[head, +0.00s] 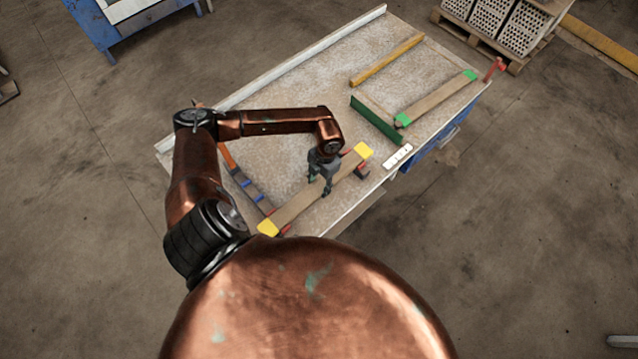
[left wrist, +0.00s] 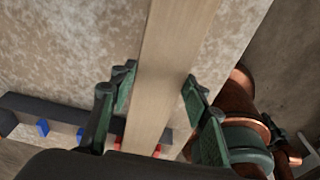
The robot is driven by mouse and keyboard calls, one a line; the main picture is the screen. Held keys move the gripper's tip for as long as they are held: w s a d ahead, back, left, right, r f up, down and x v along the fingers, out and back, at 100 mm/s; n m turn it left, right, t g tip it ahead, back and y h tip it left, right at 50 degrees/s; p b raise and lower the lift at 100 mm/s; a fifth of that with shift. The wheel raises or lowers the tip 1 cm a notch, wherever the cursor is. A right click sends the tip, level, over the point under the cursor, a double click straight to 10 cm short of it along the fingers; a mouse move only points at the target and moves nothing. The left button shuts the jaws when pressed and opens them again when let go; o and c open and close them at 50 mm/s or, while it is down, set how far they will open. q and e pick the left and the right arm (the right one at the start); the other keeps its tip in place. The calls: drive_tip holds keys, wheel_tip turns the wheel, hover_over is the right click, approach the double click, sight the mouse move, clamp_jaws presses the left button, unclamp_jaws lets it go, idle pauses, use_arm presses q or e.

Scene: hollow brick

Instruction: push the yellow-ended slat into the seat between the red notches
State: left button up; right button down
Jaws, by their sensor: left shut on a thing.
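The yellow-ended slat (head: 298,204) is a long pale wood strip with a yellow patch at each end, lying diagonally near the table's front. My left gripper (head: 322,190) is shut on it around its middle. In the left wrist view the slat (left wrist: 172,70) runs between the two fingers (left wrist: 155,120). Red notch marks (left wrist: 157,152) show around the slat low in the left wrist view, and red also shows by its right end (head: 366,171) in the head view. I cannot tell how deep the slat sits. My right gripper is not in view.
A dark rail with blue marks (head: 247,184) lies left of the slat. A green-ended slat (head: 437,98), a green bar (head: 376,121) and a yellow bar (head: 387,60) lie further right on the table. A white ledge (head: 300,57) runs along the back edge.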

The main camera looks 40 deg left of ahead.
use_arm(q)
drive_tip(key=o, duration=1.5)
drive_tip(key=shift+o, duration=0.2)
wheel_tip(320, 180, up, 12)
drive_tip(key=w, duration=0.1)
drive_tip(key=shift+w, duration=0.4)
drive_tip(key=shift+d+f, duration=0.1)
drive_tip(key=shift+f, duration=0.05)
